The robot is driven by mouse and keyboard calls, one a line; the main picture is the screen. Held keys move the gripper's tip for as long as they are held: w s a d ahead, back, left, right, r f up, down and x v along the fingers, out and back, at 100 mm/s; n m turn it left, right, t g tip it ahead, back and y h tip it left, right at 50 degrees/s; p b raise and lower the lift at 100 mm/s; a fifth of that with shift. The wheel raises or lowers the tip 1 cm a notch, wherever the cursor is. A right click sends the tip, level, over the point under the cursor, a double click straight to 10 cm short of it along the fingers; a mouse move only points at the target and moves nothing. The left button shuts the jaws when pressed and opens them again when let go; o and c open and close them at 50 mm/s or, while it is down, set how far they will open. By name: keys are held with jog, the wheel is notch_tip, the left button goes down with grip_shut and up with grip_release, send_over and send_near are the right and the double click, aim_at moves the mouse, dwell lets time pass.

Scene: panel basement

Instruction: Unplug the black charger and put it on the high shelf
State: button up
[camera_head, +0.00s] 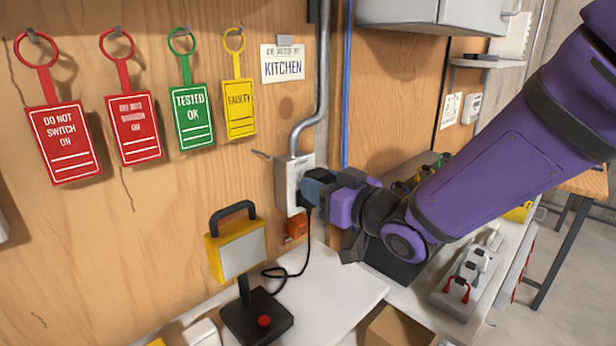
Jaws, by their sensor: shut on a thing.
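The black charger (304,198) is at the front of a grey wall socket box (293,168), largely hidden by my gripper. It appears to be still against the socket; I cannot see any gap. A black cable (308,240) hangs from it and curls on the white worktop behind a yellow work lamp. My gripper (315,187) reaches in from the right and is shut on the charger. A small grey shelf (488,63) is high on the wall at the upper right, with a dark flat item on it.
The yellow lamp (241,253) on its black base stands below the socket. An orange box (296,228) is just under the socket. Red, green and yellow tags (192,116) hang at left. A grey cabinet (430,14) overhangs at the top.

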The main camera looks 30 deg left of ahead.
jog(key=shift+v, duration=1.8)
